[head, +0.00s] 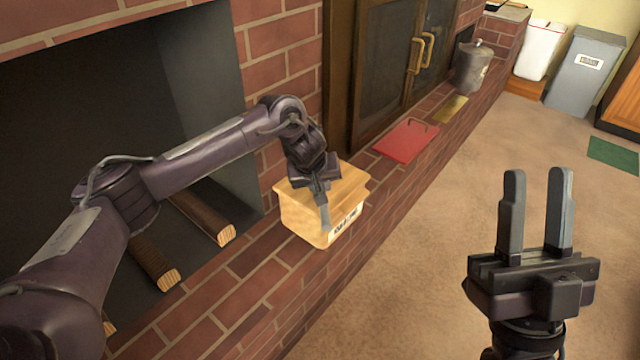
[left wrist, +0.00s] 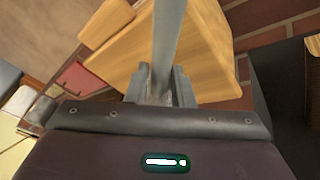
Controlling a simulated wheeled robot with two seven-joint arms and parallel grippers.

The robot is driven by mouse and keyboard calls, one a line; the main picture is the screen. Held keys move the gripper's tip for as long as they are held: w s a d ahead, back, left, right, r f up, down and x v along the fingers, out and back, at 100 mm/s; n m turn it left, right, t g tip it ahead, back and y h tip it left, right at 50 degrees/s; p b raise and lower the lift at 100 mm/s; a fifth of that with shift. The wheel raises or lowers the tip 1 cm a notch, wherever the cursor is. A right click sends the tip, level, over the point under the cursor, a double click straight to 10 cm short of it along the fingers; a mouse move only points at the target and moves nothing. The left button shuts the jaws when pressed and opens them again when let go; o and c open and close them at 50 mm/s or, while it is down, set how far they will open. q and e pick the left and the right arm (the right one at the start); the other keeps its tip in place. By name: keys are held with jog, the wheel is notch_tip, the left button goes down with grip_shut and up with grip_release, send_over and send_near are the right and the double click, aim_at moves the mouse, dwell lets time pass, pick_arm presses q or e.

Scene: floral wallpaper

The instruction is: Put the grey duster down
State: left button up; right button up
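My left gripper (head: 322,188) points down over a wooden box (head: 330,203) on the brick ledge. A narrow grey bar, which I take for the grey duster (left wrist: 168,40), stands between its fingers in the left wrist view and runs out of the top of that picture. The left gripper (left wrist: 159,88) looks shut on it. In the head view the bar hangs in front of the box; I cannot tell whether it touches the box. The rest of the duster does not show. My right gripper (head: 535,215) is open and empty above the carpet.
The brick ledge (head: 225,318) runs along the fireplace, with logs (head: 203,213) inside. A red board (head: 405,140), a brass plate (head: 449,109) and a metal pot (head: 472,68) lie further along. Grey (head: 583,72) and white (head: 539,50) bins stand behind.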

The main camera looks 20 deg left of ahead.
pick_arm(q)
jog(key=o, duration=0.4)
